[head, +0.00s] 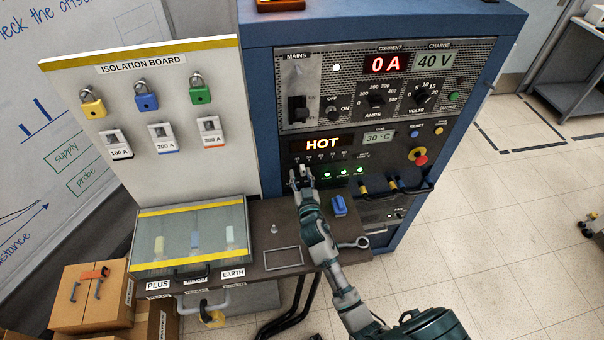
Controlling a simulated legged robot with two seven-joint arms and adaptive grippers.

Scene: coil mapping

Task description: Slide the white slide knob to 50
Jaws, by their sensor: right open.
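The blue cabinet's lower panel (400,147) has a lit HOT display (322,144) with a row of small scale marks under it. My right gripper (300,177) is open in front of the left end of this scale, its fingers pointing at the panel. The white slide knob cannot be told apart from the pale fingertips here; it may be between or behind them. The scale numbers are too small to read surely. Whether the fingers touch the panel cannot be told. My left gripper is out of view.
The isolation board (180,150) stands at left. Green lights (343,173) sit right of my gripper; cable plugs (392,184) stick out farther right.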

